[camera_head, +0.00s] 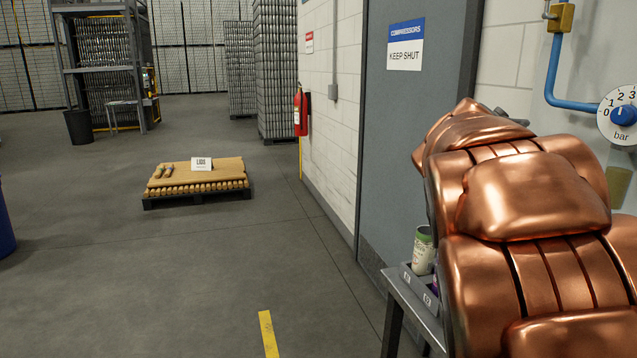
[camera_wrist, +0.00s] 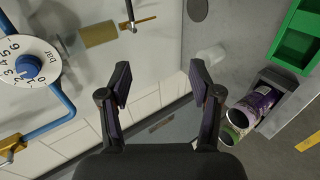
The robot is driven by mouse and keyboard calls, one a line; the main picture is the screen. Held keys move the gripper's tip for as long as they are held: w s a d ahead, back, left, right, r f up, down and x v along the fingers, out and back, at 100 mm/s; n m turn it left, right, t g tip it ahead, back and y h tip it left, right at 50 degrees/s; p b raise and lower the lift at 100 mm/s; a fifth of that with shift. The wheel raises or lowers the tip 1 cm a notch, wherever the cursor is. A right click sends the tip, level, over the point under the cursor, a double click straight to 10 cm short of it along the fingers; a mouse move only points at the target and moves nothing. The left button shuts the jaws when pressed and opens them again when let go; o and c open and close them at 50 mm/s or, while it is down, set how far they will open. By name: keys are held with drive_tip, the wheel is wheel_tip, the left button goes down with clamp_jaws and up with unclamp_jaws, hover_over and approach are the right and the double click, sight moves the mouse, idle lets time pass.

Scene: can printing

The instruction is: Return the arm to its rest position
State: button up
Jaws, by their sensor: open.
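In the wrist view my gripper (camera_wrist: 160,80) is open, its two dark fingers spread wide with nothing between them. A pale wall and a grey surface lie beyond the fingertips.
A green and white can (camera_head: 423,250) and a purple can (camera_wrist: 262,100) stand in a grey holder (camera_wrist: 290,82). A green bin (camera_wrist: 294,45) is beside it. A pressure dial (camera_head: 623,115) and blue pipe (camera_head: 575,103) are on the wall. Open floor lies left of a grey door (camera_head: 410,150).

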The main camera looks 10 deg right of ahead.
drive_tip(key=s+a+f+y+p, duration=0.1)
drive_tip(key=s+a+f+y, duration=0.25)
drive_tip(key=a+f, duration=0.55)
drive_tip(key=s+a+f+y, duration=0.3)
drive_tip(key=s+a+f, duration=0.3)
drive_tip(key=a, duration=0.4)
drive_tip(key=s+a+f+g+y, duration=0.1)
drive_tip(key=s+a+f+y, duration=0.1)
drive_tip(key=s+a+f, duration=0.2)
drive_tip(key=s+a+f+g+y, duration=0.2)
drive_tip(key=s+a+f, duration=0.3)
drive_tip(key=a, duration=0.6)
drive_tip(key=shift+s+y+p, duration=0.4)
drive_tip(key=shift+s+y, duration=0.05)
drive_tip(key=shift+s, duration=0.65)
